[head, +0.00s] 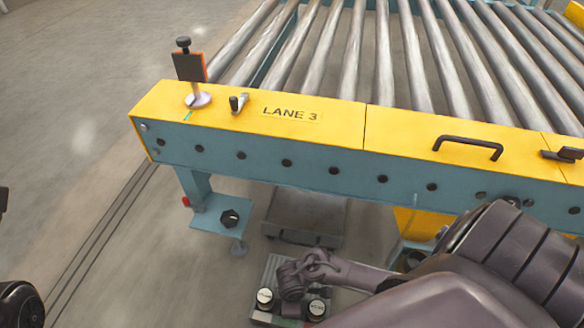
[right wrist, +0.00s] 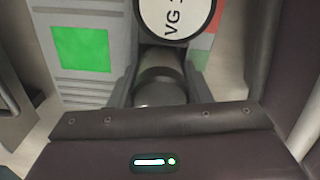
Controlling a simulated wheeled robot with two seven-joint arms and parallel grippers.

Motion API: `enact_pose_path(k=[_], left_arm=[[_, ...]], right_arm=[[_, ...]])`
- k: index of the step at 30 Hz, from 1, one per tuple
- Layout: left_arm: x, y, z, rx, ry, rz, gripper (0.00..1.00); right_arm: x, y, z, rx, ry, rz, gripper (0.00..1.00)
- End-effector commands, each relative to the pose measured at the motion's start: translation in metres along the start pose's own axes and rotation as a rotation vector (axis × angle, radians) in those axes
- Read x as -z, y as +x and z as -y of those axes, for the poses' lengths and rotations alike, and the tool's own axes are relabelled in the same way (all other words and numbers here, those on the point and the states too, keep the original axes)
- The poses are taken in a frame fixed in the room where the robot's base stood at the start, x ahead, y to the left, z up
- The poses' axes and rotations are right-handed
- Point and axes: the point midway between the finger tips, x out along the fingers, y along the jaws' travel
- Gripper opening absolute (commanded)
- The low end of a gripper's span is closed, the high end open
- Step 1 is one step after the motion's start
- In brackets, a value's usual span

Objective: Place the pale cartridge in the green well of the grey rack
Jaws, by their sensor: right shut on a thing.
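The grey rack (head: 271,268) stands low at the bottom of the head view. In the right wrist view, a bright green square (right wrist: 82,48) shows bare on the rack's grey surface (right wrist: 50,14). My right gripper (right wrist: 158,85) is shut on a cylindrical cartridge (right wrist: 175,16) with a white end lettered "VG". The green square lies left of the held cartridge. I cannot tell which cap in the head view is the held one. My left gripper is not in view.
A yellow and blue roller conveyor marked "LANE 3" (head: 290,113) crosses above the rack. Its blue leg bracket (head: 219,215) with a black knob stands left of my right arm. A grey cart (head: 307,215) sits behind the rack. Open floor (head: 80,110) lies left.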

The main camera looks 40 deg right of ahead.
Motion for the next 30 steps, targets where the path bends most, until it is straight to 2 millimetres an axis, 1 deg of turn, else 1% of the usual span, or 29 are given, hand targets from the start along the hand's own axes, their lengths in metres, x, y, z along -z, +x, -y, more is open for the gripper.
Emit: enact_pose_path(k=[7, 11, 12, 16, 25, 28, 30], left_arm=[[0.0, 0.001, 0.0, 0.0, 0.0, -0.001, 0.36], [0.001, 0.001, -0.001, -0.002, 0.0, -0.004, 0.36], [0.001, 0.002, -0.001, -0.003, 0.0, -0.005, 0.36], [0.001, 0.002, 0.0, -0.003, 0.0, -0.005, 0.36], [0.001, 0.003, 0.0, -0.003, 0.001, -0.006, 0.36], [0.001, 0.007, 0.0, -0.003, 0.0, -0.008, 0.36], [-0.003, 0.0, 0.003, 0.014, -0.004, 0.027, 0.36]], right_arm=[[0.0, 0.0, 0.0, 0.0, 0.0, 0.0, 0.22], [0.0, 0.004, 0.0, 0.0, -0.001, 0.0, 0.22], [0.0, 0.003, 0.0, 0.0, -0.001, 0.0, 0.49], [0.0, 0.003, 0.0, 0.0, -0.001, 0.0, 0.66], [0.0, 0.001, 0.0, 0.0, -0.001, 0.0, 0.66], [0.0, -0.007, 0.0, 0.0, 0.0, -0.001, 0.66], [0.001, -0.017, 0.0, 0.0, -0.001, -0.001, 0.66]])
